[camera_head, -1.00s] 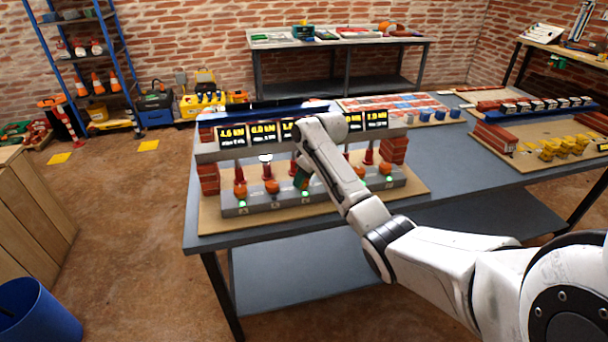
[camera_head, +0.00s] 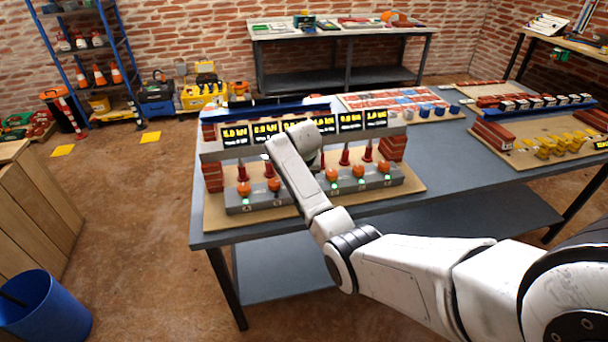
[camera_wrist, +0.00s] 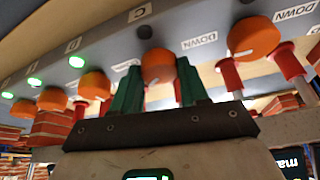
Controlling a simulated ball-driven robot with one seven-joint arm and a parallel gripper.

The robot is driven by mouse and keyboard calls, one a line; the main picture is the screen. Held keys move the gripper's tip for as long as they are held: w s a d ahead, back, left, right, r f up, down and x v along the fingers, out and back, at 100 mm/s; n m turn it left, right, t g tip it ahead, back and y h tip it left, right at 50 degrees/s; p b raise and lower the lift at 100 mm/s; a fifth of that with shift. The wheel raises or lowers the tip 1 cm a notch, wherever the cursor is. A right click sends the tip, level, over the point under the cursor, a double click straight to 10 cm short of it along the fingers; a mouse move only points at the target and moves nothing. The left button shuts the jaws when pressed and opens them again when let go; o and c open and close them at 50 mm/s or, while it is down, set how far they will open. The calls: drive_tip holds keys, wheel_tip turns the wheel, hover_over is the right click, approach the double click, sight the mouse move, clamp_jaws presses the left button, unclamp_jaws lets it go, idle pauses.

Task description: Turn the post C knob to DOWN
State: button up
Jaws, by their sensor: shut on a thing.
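In the wrist view, the post C knob (camera_wrist: 158,64) is orange and sits between the two green fingers of my gripper (camera_wrist: 158,72), which is shut on it. The C label (camera_wrist: 140,12) is on the grey base beyond this knob, with a dark, unlit lamp (camera_wrist: 145,32) between them. A DOWN label (camera_wrist: 200,41) is to the right of the knob. I cannot tell which way the knob points. In the head view, my arm hides the gripper and this knob, third from the left in the row.
Neighbouring orange knobs stand close on both sides, at left (camera_wrist: 95,85) and right (camera_wrist: 253,37). Red posts (camera_head: 345,155) rise behind the row, under a beam with lit displays (camera_head: 362,120). Brick piers (camera_head: 392,148) stand at the ends.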

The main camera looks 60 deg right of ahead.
drive_tip(key=m+b, duration=0.1)
drive_tip(key=m, duration=0.1)
drive_tip(key=m+g, duration=0.1)
drive_tip(key=m, duration=0.1)
drive_tip(key=shift+w+a+f+h+b, duration=0.1)
drive_tip(key=shift+w+f+h+b, duration=0.1)
drive_tip(key=shift+h+b, duration=0.15)
drive_tip(key=shift+r+m+g+b, duration=0.15)
drive_tip(key=shift+m+g+b, duration=0.55)
drive_tip(key=shift+m, duration=0.6)
drive_tip(key=o, duration=1)
drive_tip(key=shift+o, duration=0.2)
drive_tip(key=shift+r, duration=0.1)
drive_tip(key=v, duration=1)
drive_tip(key=shift+r, duration=0.3)
